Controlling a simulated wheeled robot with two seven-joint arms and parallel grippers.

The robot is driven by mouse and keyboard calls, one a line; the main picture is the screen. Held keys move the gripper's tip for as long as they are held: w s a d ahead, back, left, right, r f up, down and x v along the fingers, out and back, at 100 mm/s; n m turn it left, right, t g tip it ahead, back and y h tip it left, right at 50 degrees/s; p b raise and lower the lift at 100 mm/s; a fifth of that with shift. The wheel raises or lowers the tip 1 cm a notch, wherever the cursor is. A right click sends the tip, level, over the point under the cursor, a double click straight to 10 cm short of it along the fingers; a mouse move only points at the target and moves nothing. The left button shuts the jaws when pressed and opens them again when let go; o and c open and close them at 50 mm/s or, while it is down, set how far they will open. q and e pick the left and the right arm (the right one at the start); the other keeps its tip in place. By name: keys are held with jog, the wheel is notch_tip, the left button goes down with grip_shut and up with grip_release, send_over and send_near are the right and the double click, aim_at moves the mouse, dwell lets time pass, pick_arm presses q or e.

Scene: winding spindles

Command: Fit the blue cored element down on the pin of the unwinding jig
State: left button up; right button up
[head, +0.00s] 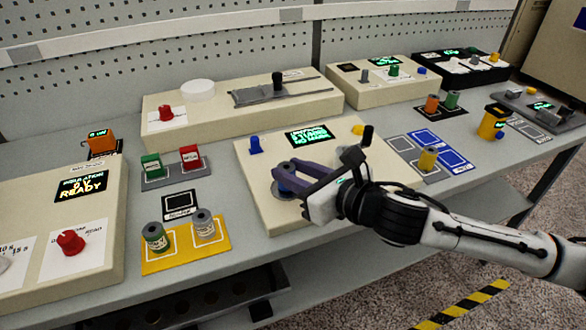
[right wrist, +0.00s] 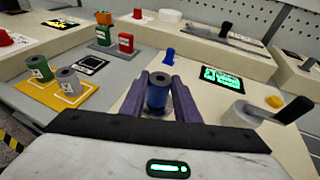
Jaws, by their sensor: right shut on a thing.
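The blue cored element (right wrist: 157,97) stands upright between the purple fingers of my right gripper (right wrist: 159,84), which is shut on it. Its grey top with a dark centre shows between the fingertips. In the head view the blue element (head: 287,168) is over a round grey plate at the left front of the beige unwinding jig (head: 262,208). The fingers of my right gripper (head: 291,180) cover much of it. The pin is hidden, and I cannot tell whether the element is fully down on it. My left gripper is not in view.
The jig carries a blue knob (head: 255,145), a green-lit display (head: 310,135) and a crank with a black handle (head: 367,135). A yellow tray (head: 187,262) with two spools is at the left.

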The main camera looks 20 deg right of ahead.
jog(key=shift+f, duration=0.15)
jog(key=o, duration=1.1)
jog(key=shift+v, duration=5.15)
